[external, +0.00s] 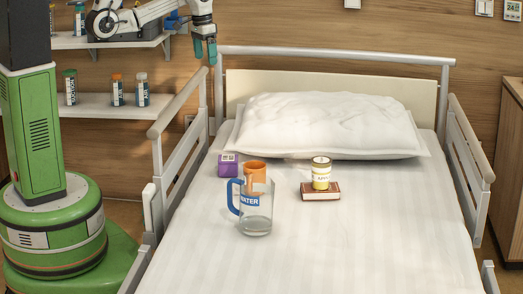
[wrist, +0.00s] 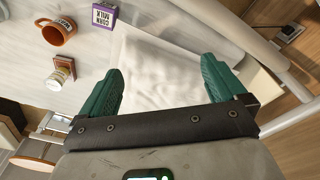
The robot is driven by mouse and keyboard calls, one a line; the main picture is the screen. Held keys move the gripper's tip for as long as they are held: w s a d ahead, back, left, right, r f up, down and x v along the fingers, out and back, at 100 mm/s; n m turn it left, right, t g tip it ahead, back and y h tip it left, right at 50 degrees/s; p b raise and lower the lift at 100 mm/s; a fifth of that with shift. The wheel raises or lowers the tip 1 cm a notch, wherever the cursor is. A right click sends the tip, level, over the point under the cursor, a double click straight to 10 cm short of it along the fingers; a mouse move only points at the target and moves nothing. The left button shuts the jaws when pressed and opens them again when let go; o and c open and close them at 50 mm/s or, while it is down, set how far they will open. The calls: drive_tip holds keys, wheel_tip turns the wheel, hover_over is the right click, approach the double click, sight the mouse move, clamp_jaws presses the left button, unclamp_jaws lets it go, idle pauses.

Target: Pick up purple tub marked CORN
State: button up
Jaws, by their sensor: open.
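A small purple and white box-shaped container (external: 228,166) stands on the bed, left of centre and just in front of the pillow. In the wrist view it is the purple container (wrist: 104,14) at the top edge, with lettering that seems to read CORN MILK; it is partly cut off. My gripper (external: 204,50) has teal fingers and hangs high above the head end of the bed's left rail, apart from the container. In the wrist view my gripper (wrist: 162,72) has its fingers wide apart with nothing between them.
An orange mug (external: 255,173) stands right beside the container. A clear WATER jug (external: 257,215) stands in front. A yellow-labelled jar (external: 321,174) sits on a brown book (external: 320,194). The bed's left rail (external: 178,125) and pillow (external: 325,125) are close by. Bottles stand on a shelf (external: 98,104).

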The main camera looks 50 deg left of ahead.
drive_tip(key=d+f+m+b, duration=0.3)
drive_tip(key=d+f+m, duration=0.5)
drive_tip(key=f+m, duration=0.35)
drive_tip(key=m+g+b, duration=0.1)
drive_tip(key=m+b, duration=0.1)
drive_tip(key=m, duration=1)
hover_over(229, 157)
drive_tip(key=f, duration=1.1)
drive_tip(key=shift+s+d, duration=0.15)
drive_tip(key=shift+s, duration=0.15)
drive_tip(key=shift+m, duration=0.25)
wheel_tip(229, 157, down, 5)
drive_tip(key=shift+f+b, duration=0.15)
drive_tip(key=shift+b, duration=0.45)
drive_tip(key=shift+w+f+b, duration=0.15)
drive_tip(key=shift+f+b, duration=0.1)
drive_tip(key=shift+f, duration=1.1)
drive_tip(key=shift+w+f+b, duration=0.1)
drive_tip(key=shift+f+b, duration=0.15)
drive_tip(key=shift+f, duration=1.1)
drive_tip(key=c, duration=1.2)
drive_tip(key=shift+o, duration=0.2)
drive_tip(key=shift+r, duration=0.15)
